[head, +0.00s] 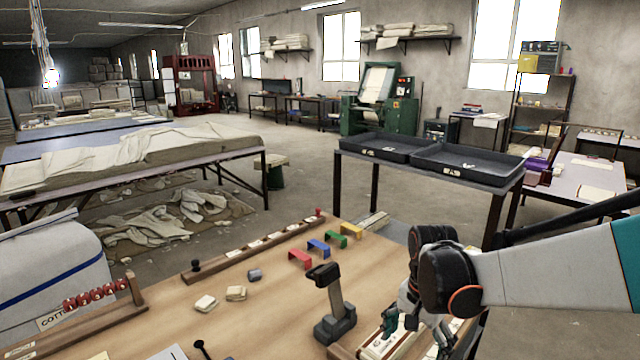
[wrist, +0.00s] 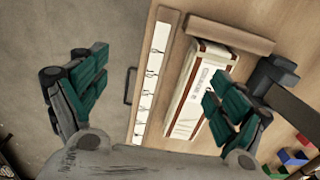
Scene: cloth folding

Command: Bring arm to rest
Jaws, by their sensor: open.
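My gripper (head: 416,328) is low over the right end of the wooden table, at the lower right of the head view. In the wrist view my gripper (wrist: 160,88) has its two green-padded fingers spread wide with nothing between them. A cream folded bundle with a dark red stripe and printed lettering (wrist: 206,82) lies below, beside the right finger, which hides part of it. The bundle (head: 382,342) also shows by the gripper in the head view. Whether the finger touches it I cannot tell.
A black-based stand (head: 336,328) is left of my gripper on the wooden table (head: 250,320). Coloured brackets (head: 318,249) and small cloth pieces (head: 236,293) lie further left. Two dark trays (head: 468,162) stand on a table behind. A card strip (wrist: 150,85) runs along the table edge.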

